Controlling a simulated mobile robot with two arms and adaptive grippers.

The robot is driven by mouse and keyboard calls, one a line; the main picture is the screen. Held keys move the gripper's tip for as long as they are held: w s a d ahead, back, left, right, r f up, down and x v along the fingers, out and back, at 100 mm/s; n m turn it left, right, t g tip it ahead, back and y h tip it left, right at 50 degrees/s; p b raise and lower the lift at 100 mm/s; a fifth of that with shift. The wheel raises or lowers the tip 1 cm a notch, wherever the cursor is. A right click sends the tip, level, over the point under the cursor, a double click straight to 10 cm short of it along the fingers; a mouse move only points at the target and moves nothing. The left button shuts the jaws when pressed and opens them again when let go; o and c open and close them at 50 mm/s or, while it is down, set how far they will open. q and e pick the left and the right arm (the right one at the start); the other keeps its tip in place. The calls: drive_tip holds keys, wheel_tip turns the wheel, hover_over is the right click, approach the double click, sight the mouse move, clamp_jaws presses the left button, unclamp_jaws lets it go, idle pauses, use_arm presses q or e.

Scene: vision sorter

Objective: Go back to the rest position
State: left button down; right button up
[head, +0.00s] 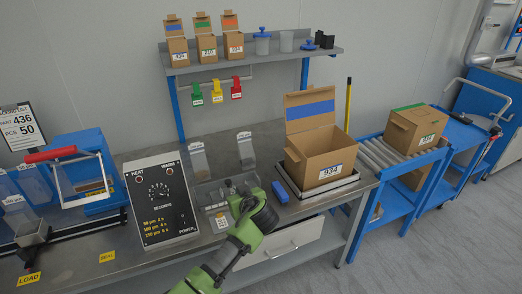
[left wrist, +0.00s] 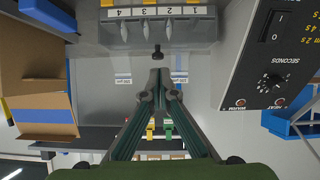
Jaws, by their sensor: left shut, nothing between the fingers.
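My left gripper (head: 246,186) is over the middle of the workbench in the head view, at the end of my green arm. In the left wrist view its two fingers (left wrist: 159,76) meet at the tips and hold nothing. The fingertips point toward a small black knob, with a row of numbered compartments beyond. They look apart from everything, though the exact height is hard to judge. My right gripper is not in view.
A sealer panel (head: 161,203) stands left of my gripper. An open carton marked 934 (head: 322,158) stands to its right on a scale. A blue object (head: 286,190) lies between. A shelf (head: 255,58) holds several small boxes above. A roller conveyor (head: 378,152) is at right.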

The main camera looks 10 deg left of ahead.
use_arm(q)
drive_tip(key=s+f+m+g+h, duration=0.1)
drive_tip(key=s+f+g+h, duration=0.1)
drive_tip(key=s+f, duration=0.45)
drive_tip(key=s+f+m+g+h, duration=0.1)
drive_tip(key=s+f+m, duration=0.15)
drive_tip(key=s, duration=0.65)
drive_tip(key=s+r+m+g+h, duration=0.1)
drive_tip(key=s+m+g+h, duration=0.4)
drive_tip(key=s, duration=2.2)
wheel_tip(320, 180, down, 26)
drive_tip(key=s+y, duration=0.1)
drive_tip(key=s, duration=0.1)
drive_tip(key=s+a+f+m+g, duration=0.1)
drive_tip(key=s+a+f, duration=0.2)
drive_tip(key=s+f, duration=1.3)
drive_tip(key=shift+s, duration=0.35)
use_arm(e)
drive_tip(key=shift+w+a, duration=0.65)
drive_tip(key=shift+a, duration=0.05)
